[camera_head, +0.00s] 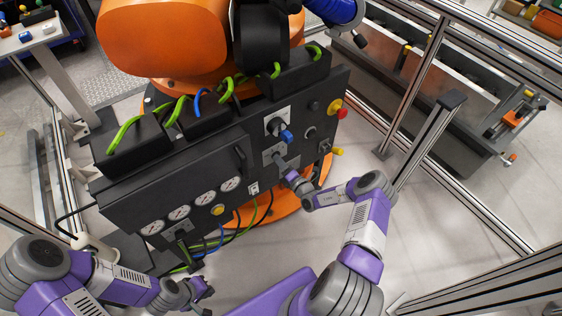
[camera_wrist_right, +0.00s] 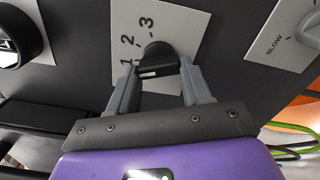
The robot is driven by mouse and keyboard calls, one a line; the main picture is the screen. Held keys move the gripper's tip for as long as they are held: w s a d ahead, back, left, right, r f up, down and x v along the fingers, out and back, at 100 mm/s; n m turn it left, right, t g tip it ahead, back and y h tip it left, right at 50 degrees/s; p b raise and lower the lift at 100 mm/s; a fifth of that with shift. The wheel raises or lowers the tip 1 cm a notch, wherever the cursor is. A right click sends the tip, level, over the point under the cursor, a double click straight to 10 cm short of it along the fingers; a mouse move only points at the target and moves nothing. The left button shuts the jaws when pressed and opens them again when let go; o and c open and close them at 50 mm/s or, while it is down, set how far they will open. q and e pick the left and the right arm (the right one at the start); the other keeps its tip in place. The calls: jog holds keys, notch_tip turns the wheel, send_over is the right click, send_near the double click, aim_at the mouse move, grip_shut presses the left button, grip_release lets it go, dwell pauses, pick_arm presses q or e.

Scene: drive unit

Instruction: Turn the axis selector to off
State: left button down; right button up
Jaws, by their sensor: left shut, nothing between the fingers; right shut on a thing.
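The axis selector (camera_wrist_right: 157,55) is a dark knob on a light plate marked 1, 2 and 3 in the right wrist view. My right gripper (camera_wrist_right: 160,72) is shut on it, with one finger on each side. A small pale mark shows on the knob's near edge, but I cannot tell its exact setting; no off label is visible. In the head view the selector's plate (camera_head: 269,157) is on the front of the dark drive unit (camera_head: 185,172), partly covered by my right gripper (camera_head: 285,168). My left gripper (camera_head: 207,291) is shut and empty, low and away from the unit.
A blue knob (camera_head: 287,136) sits just above the selector plate. A SLOW-marked plate (camera_wrist_right: 285,38) is beside the selector. Cables hang below, and metal rails stand right.

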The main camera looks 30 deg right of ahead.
jog(key=shift+d+f+n+p, duration=0.1)
jog(key=shift+n+p, duration=0.5)
jog(key=shift+n, duration=1.25)
jog(key=shift+d+n+p, duration=0.1)
jog(key=shift+n+p, duration=0.45)
jog(key=shift+n, duration=1.3)
jog(key=o, duration=1.1)
jog(key=shift+c, duration=0.2)
jog(key=s+p, duration=0.1)
jog(key=s, duration=0.6)
jog(key=shift+s+d, duration=0.25)
